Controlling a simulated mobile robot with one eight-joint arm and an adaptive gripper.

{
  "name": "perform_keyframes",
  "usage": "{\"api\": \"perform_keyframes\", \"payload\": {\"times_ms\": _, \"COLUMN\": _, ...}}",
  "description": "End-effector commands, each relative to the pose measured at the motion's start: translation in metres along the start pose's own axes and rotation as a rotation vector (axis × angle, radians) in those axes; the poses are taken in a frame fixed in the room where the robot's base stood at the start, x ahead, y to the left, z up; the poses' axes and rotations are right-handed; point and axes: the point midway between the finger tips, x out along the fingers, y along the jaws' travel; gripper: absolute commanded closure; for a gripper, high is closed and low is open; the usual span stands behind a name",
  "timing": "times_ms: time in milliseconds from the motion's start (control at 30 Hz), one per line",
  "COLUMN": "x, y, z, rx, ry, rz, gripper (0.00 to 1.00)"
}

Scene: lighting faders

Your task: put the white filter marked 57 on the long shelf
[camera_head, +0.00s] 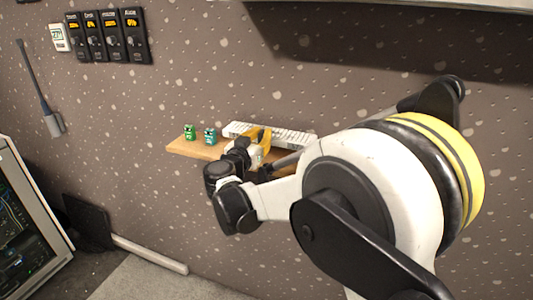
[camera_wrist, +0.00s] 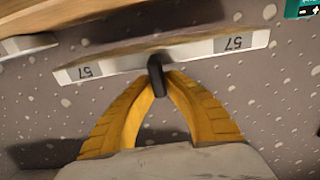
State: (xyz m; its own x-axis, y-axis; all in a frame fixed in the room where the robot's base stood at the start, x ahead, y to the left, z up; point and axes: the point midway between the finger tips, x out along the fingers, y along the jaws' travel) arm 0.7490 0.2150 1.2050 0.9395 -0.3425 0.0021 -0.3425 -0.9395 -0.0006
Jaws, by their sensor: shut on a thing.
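The white filter (camera_wrist: 205,52) is a long pale bar with 57 printed at each end and a short black handle (camera_wrist: 156,76) at its middle. In the wrist view, my gripper (camera_wrist: 158,82) has its yellow fingers closed on this handle. A wooden shelf (camera_wrist: 50,12) runs along the top of that view, beyond the filter. In the head view, my gripper (camera_head: 263,138) is at the right part of the wooden shelf (camera_head: 183,148). My arm hides much of that part. Whether the filter touches the shelf I cannot tell.
A green item (camera_head: 190,132) and a teal item (camera_head: 210,136) stand on the shelf's left part. A white ribbed strip (camera_head: 293,137) lies behind my fingers. Another pale piece (camera_wrist: 28,45) shows at the wrist view's left. Fader boxes (camera_head: 112,34) hang upper left.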

Motion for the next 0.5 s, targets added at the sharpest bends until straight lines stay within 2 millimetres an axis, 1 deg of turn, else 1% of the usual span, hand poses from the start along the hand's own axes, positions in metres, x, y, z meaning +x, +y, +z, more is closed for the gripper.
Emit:
{"api": "perform_keyframes", "payload": {"times_ms": 33, "x": 0.000, "y": 0.000, "z": 0.012, "rx": 0.000, "ry": 0.000, "rz": 0.000, "gripper": 1.00}}
{"api": "perform_keyframes", "payload": {"times_ms": 167, "x": 0.000, "y": 0.000, "z": 0.025, "rx": 0.000, "ry": 0.000, "rz": 0.000, "gripper": 1.00}}
{"api": "perform_keyframes", "payload": {"times_ms": 333, "x": 0.000, "y": 0.000, "z": 0.051, "rx": 0.000, "ry": 0.000, "rz": 0.000, "gripper": 1.00}}
{"api": "perform_keyframes", "payload": {"times_ms": 400, "x": 0.000, "y": 0.000, "z": 0.056, "rx": 0.000, "ry": 0.000, "rz": 0.000, "gripper": 1.00}}
{"api": "perform_keyframes", "payload": {"times_ms": 500, "x": 0.000, "y": 0.000, "z": 0.055, "rx": 0.000, "ry": 0.000, "rz": 0.000, "gripper": 1.00}}
